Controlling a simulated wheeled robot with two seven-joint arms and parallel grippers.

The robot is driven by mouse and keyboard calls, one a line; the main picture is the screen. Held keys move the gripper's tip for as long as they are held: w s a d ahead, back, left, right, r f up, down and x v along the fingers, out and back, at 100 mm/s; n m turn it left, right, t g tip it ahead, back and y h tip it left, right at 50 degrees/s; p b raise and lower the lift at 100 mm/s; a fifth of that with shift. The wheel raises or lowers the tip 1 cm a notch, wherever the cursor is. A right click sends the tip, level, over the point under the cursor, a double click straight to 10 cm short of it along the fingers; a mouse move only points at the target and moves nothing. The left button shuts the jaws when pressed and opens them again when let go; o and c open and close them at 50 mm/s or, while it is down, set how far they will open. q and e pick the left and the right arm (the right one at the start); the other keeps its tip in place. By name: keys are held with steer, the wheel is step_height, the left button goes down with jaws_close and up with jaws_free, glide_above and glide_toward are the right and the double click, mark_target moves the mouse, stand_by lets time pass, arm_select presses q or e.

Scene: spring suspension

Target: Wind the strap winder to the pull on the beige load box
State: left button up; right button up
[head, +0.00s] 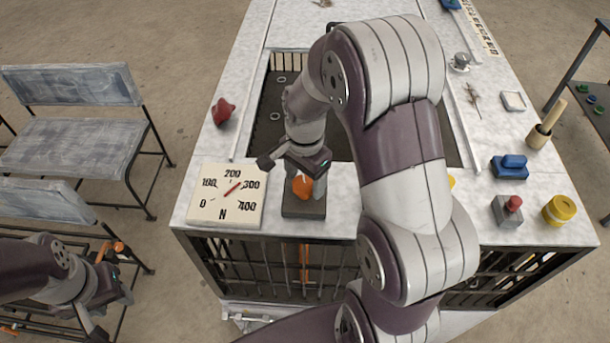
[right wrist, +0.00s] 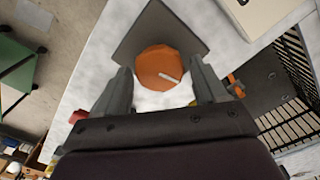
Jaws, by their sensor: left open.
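The strap winder (head: 304,207) is a dark block with a round orange knob (head: 303,186) at the front of the bench. The knob, with a white mark, also shows in the right wrist view (right wrist: 158,68). My right gripper (head: 306,180) is over it, one finger on each side; I cannot tell whether they press on it. The beige load box (head: 213,211) stands just left of the winder. Its dial reads 0 to 400 N, and the red needle points between 200 and 300. My left gripper (head: 112,312) is open and empty, low at the left, off the bench.
A dark red object (head: 223,111) lies on the bench behind the load box. A blue block (head: 510,167), a grey block with a red button (head: 508,210) and a yellow round container (head: 558,210) stand at the right. My right arm hides the bench's middle. A grey seat (head: 75,140) stands left.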

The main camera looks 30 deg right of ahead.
steer(key=c, duration=0.7)
steer(key=m, duration=0.3)
steer(key=shift+r+m, duration=0.1)
steer(key=shift+m, duration=0.3)
steer(key=o, duration=0.8)
steer(key=shift+o, duration=1.3)
steer(key=shift+a, duration=0.1)
